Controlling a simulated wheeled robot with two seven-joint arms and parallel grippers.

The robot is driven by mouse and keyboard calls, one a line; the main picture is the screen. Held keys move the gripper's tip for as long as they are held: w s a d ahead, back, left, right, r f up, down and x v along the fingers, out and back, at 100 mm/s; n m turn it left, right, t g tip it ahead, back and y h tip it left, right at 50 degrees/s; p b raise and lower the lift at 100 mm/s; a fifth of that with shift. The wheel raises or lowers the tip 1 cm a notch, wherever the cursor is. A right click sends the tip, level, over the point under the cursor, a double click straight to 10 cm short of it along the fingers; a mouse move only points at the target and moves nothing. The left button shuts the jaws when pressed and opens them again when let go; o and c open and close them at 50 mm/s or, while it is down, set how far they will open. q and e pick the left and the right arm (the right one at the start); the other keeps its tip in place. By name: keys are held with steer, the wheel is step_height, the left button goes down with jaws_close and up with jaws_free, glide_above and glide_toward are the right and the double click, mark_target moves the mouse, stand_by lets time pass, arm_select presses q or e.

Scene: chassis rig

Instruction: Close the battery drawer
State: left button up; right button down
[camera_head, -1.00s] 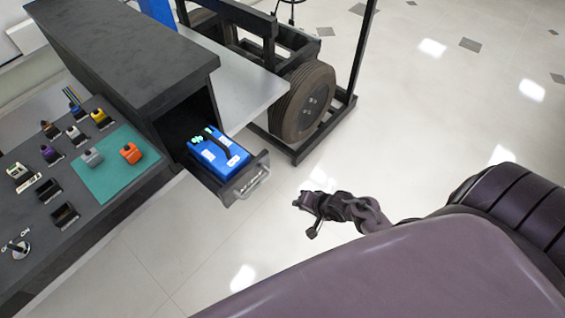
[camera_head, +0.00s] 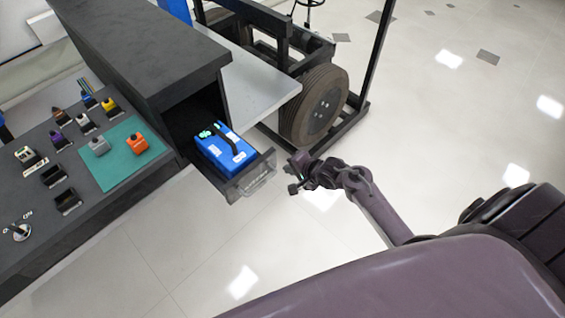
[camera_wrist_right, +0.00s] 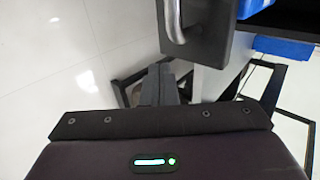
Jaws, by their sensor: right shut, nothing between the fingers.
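The battery drawer (camera_head: 240,181) sticks out of the dark cabinet, open, with a blue battery (camera_head: 225,151) lying in it. Its metal handle (camera_head: 258,180) is on the front face. My right gripper (camera_head: 291,175) is shut and empty, just to the right of the drawer front, apparently apart from it. In the right wrist view the fingers (camera_wrist_right: 165,85) point toward the floor side of the drawer front (camera_wrist_right: 218,35), with the handle (camera_wrist_right: 175,22) close ahead. My left gripper is not in view.
The dark cabinet (camera_head: 140,45) stands over the drawer. A control panel (camera_head: 35,205) with several coloured switches and a teal mat (camera_head: 112,170) is at left. A wheel (camera_head: 318,108) and black frame stand behind the drawer. The floor in front is clear.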

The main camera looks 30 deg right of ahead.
mark_target(275, 159)
steer(key=shift+w+a+r, duration=0.1)
steer(key=shift+w+a, duration=0.2)
steer(key=shift+w, duration=0.5)
steer(key=shift+w+a+r, duration=0.1)
steer(key=shift+w+a, duration=0.2)
steer(key=shift+w, duration=0.5)
steer(key=shift+w, duration=0.1)
steer(key=shift+w+a, duration=0.25)
steer(key=shift+w, duration=0.35)
steer(key=w+a+b, duration=0.1)
steer(key=w+b, duration=0.1)
steer(key=w, duration=0.2)
steer(key=w+a+b, duration=0.2)
steer(key=w, duration=0.2)
steer(key=w+a+b, duration=0.1)
steer(key=w+b, duration=0.1)
steer(key=w, duration=0.2)
steer(key=shift+w+a+f, duration=0.3)
steer(key=shift+w+a, duration=0.1)
steer(key=w+b, duration=0.1)
steer(key=w, duration=0.1)
steer(key=w+a+b, duration=0.1)
steer(key=w, duration=0.1)
steer(key=w+a+b, duration=0.1)
steer(key=w, duration=0.1)
steer(key=shift+r, duration=0.15)
steer(key=shift+w+a+r, duration=0.1)
steer(key=shift+w+a, duration=0.05)
steer(key=shift+w, duration=0.15)
